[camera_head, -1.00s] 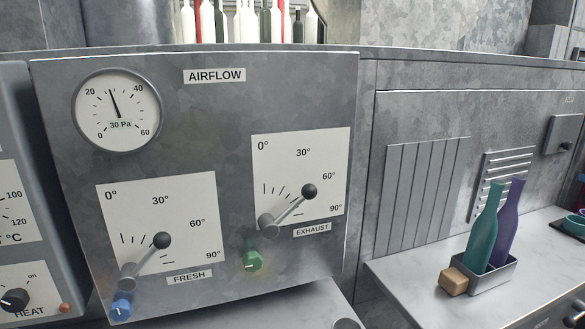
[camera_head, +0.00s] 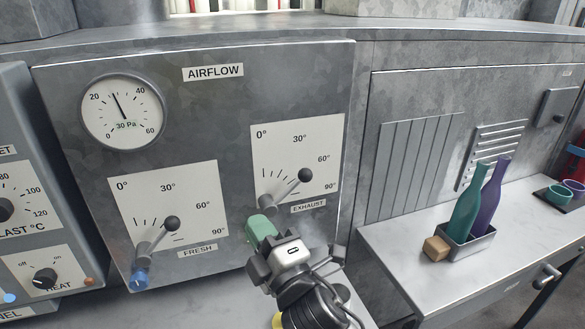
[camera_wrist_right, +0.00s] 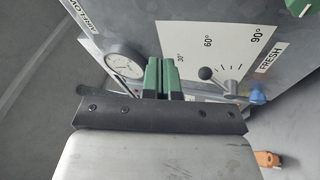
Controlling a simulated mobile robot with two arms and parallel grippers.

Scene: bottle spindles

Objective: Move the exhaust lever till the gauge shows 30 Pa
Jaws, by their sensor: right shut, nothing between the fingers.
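The exhaust lever (camera_head: 305,175) has a black ball tip and points up and right on the white EXHAUST scale (camera_head: 326,140), between the 60° and 90° marks. The round gauge (camera_head: 150,114) has its needle near midway between 20 and 40; 30 Pa is printed on its face. My right gripper (camera_head: 262,228) is shut and empty, with green fingers just below the exhaust lever's pivot; whether they touch anything I cannot tell. It hides the green knob there. In the right wrist view, the shut green fingers (camera_wrist_right: 164,76) show in front of the panel. My left gripper is not in view.
The fresh lever (camera_head: 171,222) with a blue knob (camera_head: 139,280) sits left of my right gripper. To the right, a counter (camera_head: 400,245) holds a metal tray (camera_head: 480,246) with a green and a purple bottle, and a wooden block (camera_head: 436,249).

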